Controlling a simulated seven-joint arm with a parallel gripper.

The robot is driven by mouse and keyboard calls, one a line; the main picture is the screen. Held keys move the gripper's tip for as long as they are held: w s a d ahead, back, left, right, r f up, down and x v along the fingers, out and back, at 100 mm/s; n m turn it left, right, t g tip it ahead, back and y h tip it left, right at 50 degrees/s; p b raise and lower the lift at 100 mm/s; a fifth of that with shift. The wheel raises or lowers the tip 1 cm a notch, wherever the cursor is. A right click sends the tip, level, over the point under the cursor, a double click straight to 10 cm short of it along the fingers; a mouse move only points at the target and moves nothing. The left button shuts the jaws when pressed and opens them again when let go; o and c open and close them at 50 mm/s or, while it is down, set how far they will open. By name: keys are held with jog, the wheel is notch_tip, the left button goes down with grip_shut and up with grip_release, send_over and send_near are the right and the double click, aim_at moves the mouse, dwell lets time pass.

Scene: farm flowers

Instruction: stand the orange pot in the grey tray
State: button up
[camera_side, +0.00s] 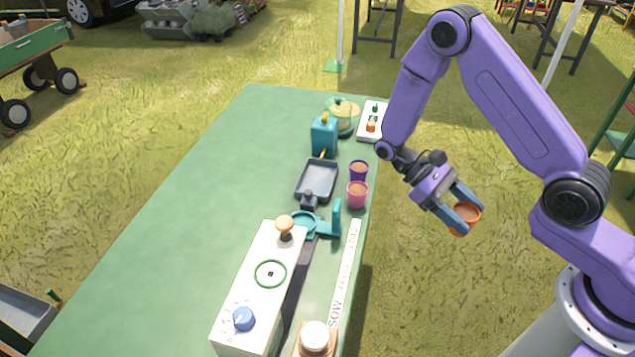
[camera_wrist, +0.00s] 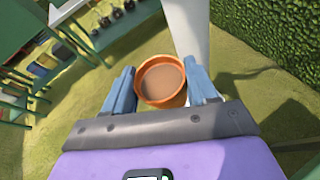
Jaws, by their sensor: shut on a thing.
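My gripper (camera_side: 455,209) is shut on the orange pot (camera_side: 467,213), which is filled with brown soil. It holds the pot off the right side of the green table, over the grass. In the wrist view the pot (camera_wrist: 162,82) sits between the two blue fingers, its soil facing the camera. The grey tray (camera_side: 317,180) lies on the table, left of my gripper, and looks empty. A purple pot (camera_side: 358,171) and a pink pot (camera_side: 357,194) stand just right of the tray.
A teal can (camera_side: 324,136) and a glass bowl (camera_side: 342,117) stand behind the tray. A teal stand (camera_side: 320,222) and a white box with a knob (camera_side: 258,290) are in front. A white lettered strip (camera_side: 345,275) runs along the right edge. The table's left side (camera_side: 190,200) is clear.

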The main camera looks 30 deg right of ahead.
jog(key=w+d+r+n+t+h, duration=0.1)
jog(key=w+d+n+t+h, duration=0.25)
jog(key=w+n+t, duration=0.3)
jog(key=w+d+r+n+t+h, duration=0.1)
jog(key=w+d+n+t+h, duration=0.1)
jog(key=w+n+t+h, duration=0.4)
jog(key=w+a+n+t+y, duration=0.8)
jog(key=w+a+n+t, duration=0.4)
jog(key=a+n, duration=0.15)
jog(key=shift+n, duration=0.3)
jog(key=w+f, duration=0.3)
jog(key=w, duration=0.1)
jog(key=w+a+f, duration=0.1)
jog(key=w+f, duration=0.2)
jog(key=w, duration=0.2)
jog(key=w+f, duration=0.3)
jog(key=w, duration=0.1)
jog(key=shift+w+a, duration=0.4)
jog(key=shift+w+f, duration=0.15)
jog(key=shift+f, duration=1.55)
